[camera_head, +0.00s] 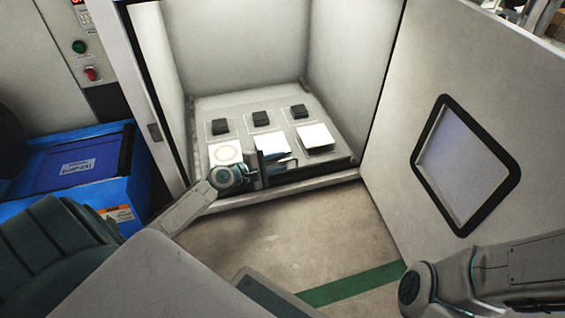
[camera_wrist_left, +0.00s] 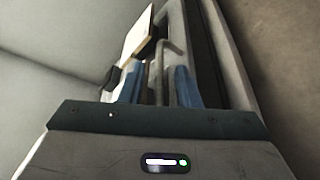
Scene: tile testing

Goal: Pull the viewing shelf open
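The viewing shelf (camera_head: 325,165) is a grey tray low inside the open white cabinet, with white tiles (camera_head: 315,137) and black blocks (camera_head: 299,111) on it. Its bar handle (camera_head: 288,163) is at the front edge and shows in the left wrist view (camera_wrist_left: 172,47). My left gripper (camera_head: 273,158) is at the shelf front. In the left wrist view, its two blue fingers (camera_wrist_left: 158,85) stand apart on either side of the handle, with gaps visible; contact is unclear. My right arm is at the lower right of the head view; its gripper is out of view.
The cabinet door (camera_head: 390,130) with a black-framed window (camera_head: 465,165) stands open at right. A blue box (camera_head: 80,170) is at left, below a panel with green and red buttons. The floor (camera_head: 310,230) before the cabinet is clear.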

